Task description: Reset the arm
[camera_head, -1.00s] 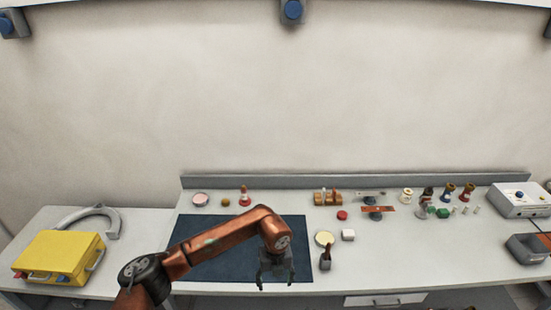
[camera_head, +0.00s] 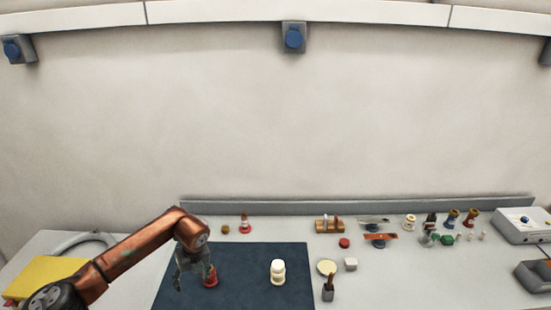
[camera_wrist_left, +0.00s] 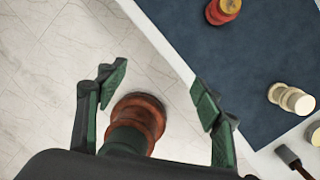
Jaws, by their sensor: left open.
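My left gripper (camera_head: 195,280) hangs over the left part of the dark blue mat (camera_head: 245,260) in the head view, in front of and partly over a red round piece (camera_head: 211,279). In the left wrist view my left gripper (camera_wrist_left: 160,95) has its two green-padded fingers wide apart, with nothing held. The red piece, with a yellow top, shows there (camera_wrist_left: 222,10) on the mat, apart from the fingers. A cream stacked piece (camera_head: 278,272) stands on the mat to the right; it also shows in the left wrist view (camera_wrist_left: 290,98). My right gripper is not seen.
A yellow case (camera_head: 45,275) lies on the left side table, partly behind my arm. A brush holder (camera_head: 328,289) and a cream disc (camera_head: 327,267) stand right of the mat. Several small parts line the bench's back right, near a white box (camera_head: 520,226). The mat's middle is clear.

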